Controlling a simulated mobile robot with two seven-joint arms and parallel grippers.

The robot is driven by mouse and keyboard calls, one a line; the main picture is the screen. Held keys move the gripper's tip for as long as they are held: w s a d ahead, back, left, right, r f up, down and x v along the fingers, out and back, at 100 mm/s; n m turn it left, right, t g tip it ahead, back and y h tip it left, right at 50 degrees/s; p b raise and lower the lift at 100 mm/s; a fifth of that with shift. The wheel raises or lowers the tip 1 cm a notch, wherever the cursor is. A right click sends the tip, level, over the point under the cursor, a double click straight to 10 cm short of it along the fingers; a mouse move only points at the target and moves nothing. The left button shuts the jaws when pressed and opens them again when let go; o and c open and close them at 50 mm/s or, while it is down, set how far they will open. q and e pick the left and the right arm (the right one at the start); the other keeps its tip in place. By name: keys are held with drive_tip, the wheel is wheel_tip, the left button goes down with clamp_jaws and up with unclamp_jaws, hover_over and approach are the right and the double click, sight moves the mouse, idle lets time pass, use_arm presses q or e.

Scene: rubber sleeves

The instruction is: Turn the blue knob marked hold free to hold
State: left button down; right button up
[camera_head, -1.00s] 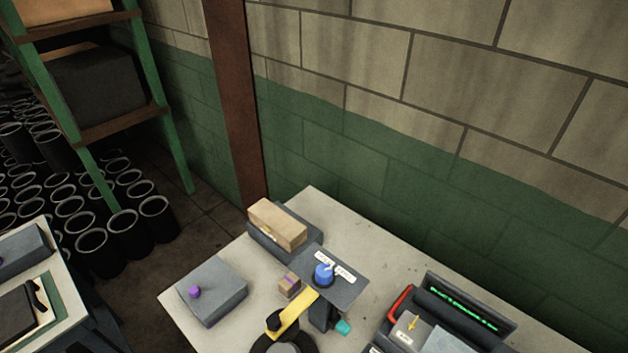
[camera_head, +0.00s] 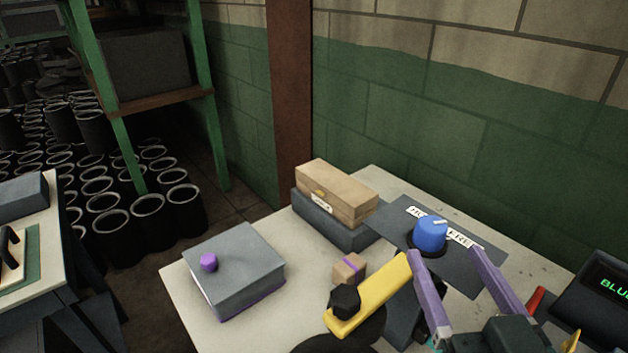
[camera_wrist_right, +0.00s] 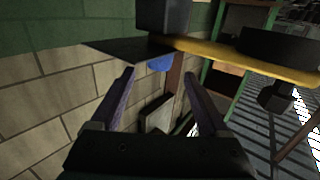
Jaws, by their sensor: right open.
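The blue knob (camera_head: 430,236) stands on a dark grey plate (camera_head: 483,262) on the table. White labels lie behind it, partly covered: "HO..." at left, "FREE" (camera_head: 461,240) at right. A pale mark on the knob's top points right, roughly toward the FREE side. My right gripper (camera_head: 444,253) is open, its two purple fingers reaching up from the lower right, the tips just in front of the knob; I cannot tell whether they touch it. In the right wrist view the knob (camera_wrist_right: 160,63) shows partly, between and beyond the fingertips. My left gripper is not in view.
A yellow lever (camera_head: 372,297) with a black knob stands close left of my right gripper. A grey box (camera_head: 237,268) with a purple knob sits left. A dark display (camera_head: 602,290) is at right.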

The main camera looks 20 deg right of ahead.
sight(426, 218)
drive_tip(key=shift+w+d+f, duration=0.1)
drive_tip(key=shift+w+f, duration=0.05)
drive_tip(key=shift+w, duration=0.4)
drive_tip(key=b+x, duration=0.3)
drive_tip(key=x, duration=0.5)
drive_tip(key=shift+w+d, duration=0.2)
drive_tip(key=shift+w, duration=0.2)
clamp_jaws()
